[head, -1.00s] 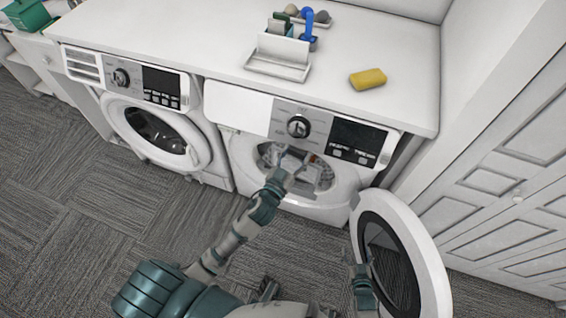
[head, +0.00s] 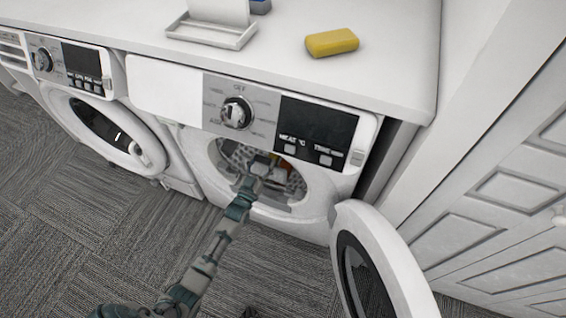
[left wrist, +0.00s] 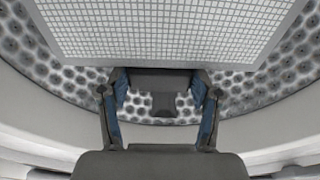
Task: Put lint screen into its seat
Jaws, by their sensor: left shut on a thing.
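The lint screen (left wrist: 160,30) is a pale panel with a fine grid, filling the top of the left wrist view. My left gripper (left wrist: 160,92) is shut on its near edge, where a dark handle-like part shows between the fingers. In the head view my left gripper (head: 263,165) reaches into the open mouth of the right-hand dryer (head: 310,205). The screen is hard to make out there, and I cannot tell its seat apart from the rim. My right gripper is out of view.
The round dryer door (head: 400,270) hangs open at the lower right. A perforated drum wall (left wrist: 75,75) surrounds the screen. Something orange (head: 283,165) shows inside the drum. A yellow sponge (head: 332,42) and a white tray (head: 212,32) lie on the counter above. A second machine (head: 100,120) stands left.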

